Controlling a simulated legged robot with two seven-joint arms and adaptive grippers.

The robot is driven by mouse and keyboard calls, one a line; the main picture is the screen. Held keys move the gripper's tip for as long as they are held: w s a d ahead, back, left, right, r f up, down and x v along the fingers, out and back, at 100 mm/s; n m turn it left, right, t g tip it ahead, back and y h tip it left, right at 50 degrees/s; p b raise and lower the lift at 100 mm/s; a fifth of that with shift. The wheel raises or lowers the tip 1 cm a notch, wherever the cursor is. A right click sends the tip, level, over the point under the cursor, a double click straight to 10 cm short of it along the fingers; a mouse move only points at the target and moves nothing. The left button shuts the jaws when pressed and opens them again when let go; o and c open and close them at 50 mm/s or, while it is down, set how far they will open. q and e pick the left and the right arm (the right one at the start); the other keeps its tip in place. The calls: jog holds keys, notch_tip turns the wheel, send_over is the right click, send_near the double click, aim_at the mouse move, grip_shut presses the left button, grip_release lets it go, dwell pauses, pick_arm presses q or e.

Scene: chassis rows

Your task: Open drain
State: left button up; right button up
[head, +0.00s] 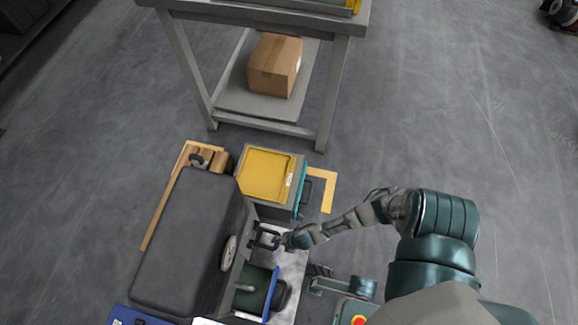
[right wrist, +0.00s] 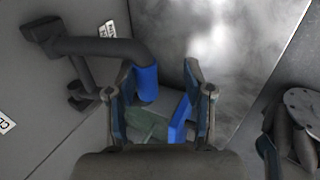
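A dark bent pipe handle with a blue sleeve (right wrist: 147,84) comes out of a grey panel in the right wrist view. A flat blue piece (right wrist: 180,119) and a dull green block lie lower, between my fingers; I cannot tell which part is the drain. My right gripper (right wrist: 159,72) is open, its two fingers spread on either side of the blue parts, and I see no grip on them. In the head view my right gripper (head: 281,241) is beside a dark handle (head: 264,238) on the machine's side. My left gripper is not in view.
The long grey machine (head: 190,235) fills the lower left. A yellow-topped box (head: 268,174) stands behind my right gripper. A blue-edged bin (head: 258,288) is nearer. A table (head: 265,124) with a cardboard box (head: 275,65) stands beyond.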

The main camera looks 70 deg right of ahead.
jog(key=v, duration=0.9)
jog(key=shift+s, duration=0.15)
